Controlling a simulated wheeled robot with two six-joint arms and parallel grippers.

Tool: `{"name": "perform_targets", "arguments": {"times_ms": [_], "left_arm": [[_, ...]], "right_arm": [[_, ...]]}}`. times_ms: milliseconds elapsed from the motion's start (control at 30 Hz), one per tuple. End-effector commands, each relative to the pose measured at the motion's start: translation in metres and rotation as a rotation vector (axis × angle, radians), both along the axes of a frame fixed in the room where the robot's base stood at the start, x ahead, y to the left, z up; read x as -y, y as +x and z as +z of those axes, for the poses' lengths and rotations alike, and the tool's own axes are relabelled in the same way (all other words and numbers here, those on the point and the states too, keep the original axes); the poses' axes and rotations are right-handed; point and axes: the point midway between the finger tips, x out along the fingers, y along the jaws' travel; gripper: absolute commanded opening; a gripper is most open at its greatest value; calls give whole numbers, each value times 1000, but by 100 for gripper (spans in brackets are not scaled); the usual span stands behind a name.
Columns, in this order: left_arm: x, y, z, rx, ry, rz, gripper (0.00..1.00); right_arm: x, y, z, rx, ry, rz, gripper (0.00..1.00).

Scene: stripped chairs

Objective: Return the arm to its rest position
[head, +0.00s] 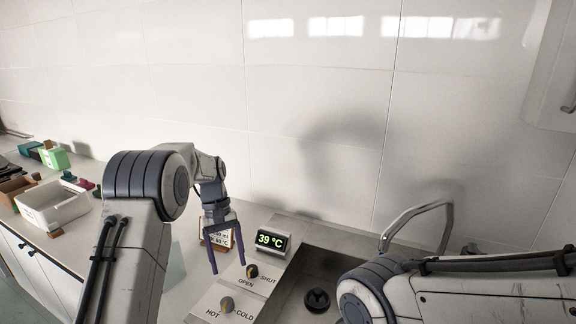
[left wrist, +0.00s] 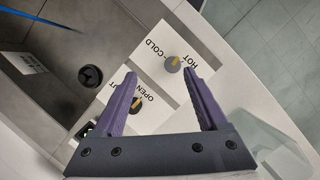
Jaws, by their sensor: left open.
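My left gripper (head: 226,250) has purple fingers that stand apart, open and empty, above the counter near the OPEN/SHUT knob. In the left wrist view the left gripper (left wrist: 165,102) is open with nothing between its fingers. The OPEN/SHUT knob (head: 252,271) sits on a white plate. The HOT/COLD knob (head: 227,304) sits on another plate in front of it; it also shows in the left wrist view (left wrist: 174,64), beyond the fingers. My right arm (head: 470,298) comes in at the lower right; its gripper is out of view.
A display reading 39 °C (head: 271,241) stands behind the knobs. A metal faucet (head: 415,215) rises by the sink (head: 296,285), which has a dark drain (head: 317,299). A white bin (head: 50,208) and several small items stand on the left counter. A tiled wall (head: 310,130) closes the back.

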Motion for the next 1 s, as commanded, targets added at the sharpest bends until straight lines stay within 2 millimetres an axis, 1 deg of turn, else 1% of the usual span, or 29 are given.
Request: {"name": "perform_targets", "arguments": {"times_ms": [33, 67, 100, 167, 200, 267, 300, 367, 400, 467, 500, 600, 700, 833, 1000], "left_arm": [[25, -12, 16, 29, 1, -73, 75], [40, -21, 24, 46, 1, -116, 75], [59, -36, 34, 72, 1, -182, 75], [85, -61, 47, 111, -2, -281, 75], [100, -79, 54, 137, -3, -349, 75], [120, -109, 63, 175, -8, -449, 75], [130, -129, 67, 200, -13, -514, 75], [143, -162, 72, 240, -20, -614, 75], [149, -184, 74, 264, -27, -679, 75], [154, -215, 74, 300, -38, -774, 75], [156, -235, 72, 323, -45, -833, 75], [154, -274, 67, 370, -63, -958, 75], [150, -300, 60, 402, -76, -1041, 75], [146, -315, 55, 422, -85, -1092, 75], [145, -317, 54, 422, -86, -1100, 75]], "right_arm": [[0, 0, 0, 0, 0, 0, 68], [0, 0, 0, 0, 0, 0, 68], [0, 0, 0, 0, 0, 0, 68], [0, 0, 0, 0, 0, 0, 68], [0, 0, 0, 0, 0, 0, 68], [0, 0, 0, 0, 0, 0, 68], [0, 0, 0, 0, 0, 0, 68], [0, 0, 0, 0, 0, 0, 68], [0, 0, 0, 0, 0, 0, 68], [0, 0, 0, 0, 0, 0, 68], [0, 0, 0, 0, 0, 0, 68], [0, 0, 0, 0, 0, 0, 68], [0, 0, 0, 0, 0, 0, 68], [0, 0, 0, 0, 0, 0, 68], [0, 0, 0, 0, 0, 0, 68]]}}
